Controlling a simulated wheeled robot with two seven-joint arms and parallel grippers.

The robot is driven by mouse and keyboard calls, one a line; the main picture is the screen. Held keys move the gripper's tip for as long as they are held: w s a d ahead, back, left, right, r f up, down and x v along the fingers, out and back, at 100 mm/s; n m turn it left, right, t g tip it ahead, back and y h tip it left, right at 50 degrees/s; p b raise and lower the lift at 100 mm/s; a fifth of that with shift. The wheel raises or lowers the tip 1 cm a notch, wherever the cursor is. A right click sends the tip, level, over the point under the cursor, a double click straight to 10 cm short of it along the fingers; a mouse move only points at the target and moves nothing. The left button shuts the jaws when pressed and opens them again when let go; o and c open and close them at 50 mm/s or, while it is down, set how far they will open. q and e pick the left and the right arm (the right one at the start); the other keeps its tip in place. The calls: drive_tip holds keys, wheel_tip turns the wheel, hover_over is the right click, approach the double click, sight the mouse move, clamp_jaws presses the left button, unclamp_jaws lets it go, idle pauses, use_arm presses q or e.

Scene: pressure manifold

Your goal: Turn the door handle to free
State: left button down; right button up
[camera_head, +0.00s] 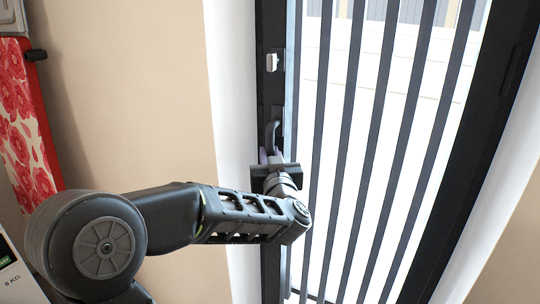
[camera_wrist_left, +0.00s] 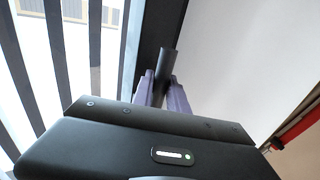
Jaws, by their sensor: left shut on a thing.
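The door (camera_head: 263,95) has a dark frame and vertical dark bars. Its dark handle (camera_head: 271,134) sits on the left stile, and its upper part shows above my gripper in the head view. In the left wrist view the handle (camera_wrist_left: 167,62) is a dark bar between two purple-grey fingers. My left gripper (camera_head: 268,156) is shut on the handle; it also shows in the left wrist view (camera_wrist_left: 163,90). The gripper body hides the handle's lower part in the head view. My right gripper is not in view.
A small light latch plate (camera_head: 271,62) is on the stile above the handle. Beige wall (camera_head: 140,100) lies left of the door. A red floral panel (camera_head: 22,120) stands at the far left. Bright paving shows behind the bars.

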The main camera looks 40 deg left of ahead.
sight(299, 138)
use_arm(q)
drive_tip(key=shift+d, duration=0.1)
idle(0.5)
drive_tip(key=shift+w+d+r+n+p, duration=0.1)
drive_tip(key=shift+d+r+n+p, duration=0.25)
drive_tip(key=shift+p, duration=0.6)
drive_tip(key=shift+w+d+r+n+g+h+p, duration=0.15)
drive_tip(key=shift+d+r+n+g+h+p, duration=0.2)
drive_tip(key=shift+d+r+n+h+p, duration=2)
drive_tip(key=shift+w+a+f+n+g+h+p, duration=0.3)
drive_tip(key=shift+n+h+p, duration=0.85)
drive_tip(key=shift+p, duration=2.95)
drive_tip(key=shift+w+d+r+n+g+h+p, duration=0.1)
drive_tip(key=shift+d+r+n+g+h+p, duration=0.35)
drive_tip(key=shift+d+r+n+h+p, duration=1.95)
drive_tip(key=shift+a+f+m+y+p, duration=0.55)
drive_tip(key=shift+a+f+y+p, duration=0.2)
drive_tip(key=shift+a+f, duration=0.35)
drive_tip(key=shift+a+r, duration=0.1)
drive_tip(key=shift+r, duration=0.05)
drive_tip(key=c, duration=1.6)
unclamp_jaws()
drive_tip(key=shift+s, duration=0.1)
